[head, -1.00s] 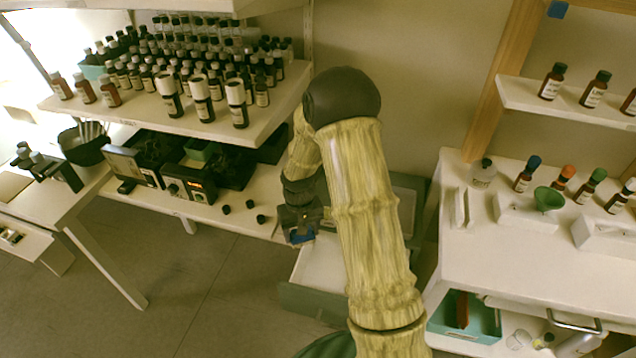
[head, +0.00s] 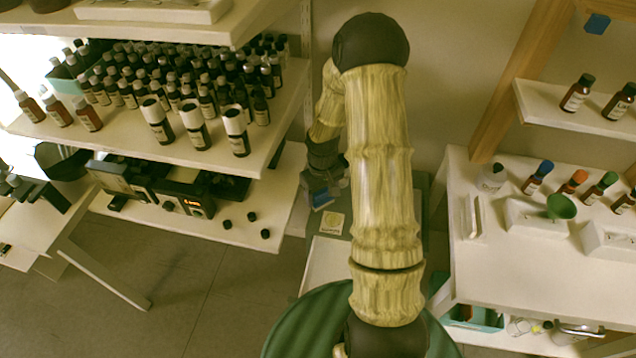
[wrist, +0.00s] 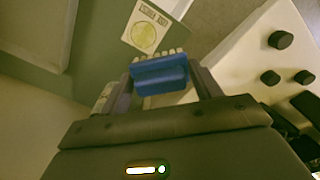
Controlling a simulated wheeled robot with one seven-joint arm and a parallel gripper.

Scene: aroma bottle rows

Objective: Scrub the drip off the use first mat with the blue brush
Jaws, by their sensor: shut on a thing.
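My gripper (wrist: 160,82) is shut on the blue brush (wrist: 160,72), with its pale bristles pointing away from the palm. The use first mat (wrist: 147,27) is a small pale card with lettering and a yellowish round patch. The mat also shows in the head view (head: 333,222), just below the gripper. I cannot tell the drip from the round patch.
The mat lies on a grey-green surface (wrist: 90,38). A white shelf (head: 265,205) with several black caps stands close on the left. Rows of bottles crowd the shelf above. A white table (head: 530,262) with bottles and a green funnel (head: 561,207) is at right.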

